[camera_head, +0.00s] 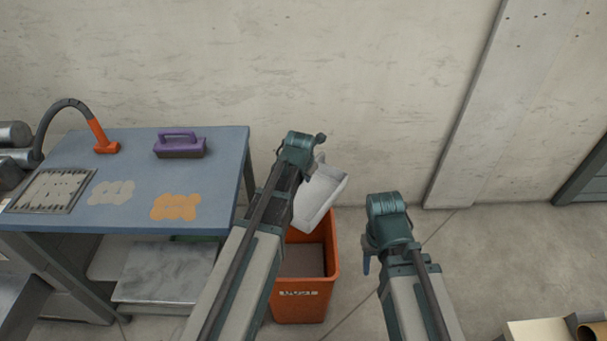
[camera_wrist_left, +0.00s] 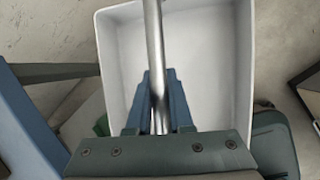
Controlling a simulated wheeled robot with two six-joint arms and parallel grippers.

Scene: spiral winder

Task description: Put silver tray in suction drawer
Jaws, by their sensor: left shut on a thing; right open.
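My left gripper (camera_wrist_left: 158,103) is shut on a silver rod (camera_wrist_left: 154,45), seen in the left wrist view in front of a white, open, box-like container (camera_wrist_left: 208,60). In the head view this container (camera_head: 322,192) hangs tilted beside my left wrist, above an orange bin (camera_head: 322,285). Whether the rod is the container's handle is unclear. My right gripper (camera_head: 368,264) is open and empty, low to the right of the bin. A grey metallic tray-like surface (camera_head: 165,272) shows under the blue table. I cannot tell whether it is the silver tray, and no suction drawer is clearly identifiable.
The blue table (camera_head: 135,160) stands left, with a purple-handled block (camera_head: 180,145), an orange-ended hose (camera_head: 106,142), a grey-framed panel (camera_head: 50,190) and grey and orange flat shapes. The wall is close behind. Floor right of my right arm is mostly clear, with a box (camera_head: 540,330) at lower right.

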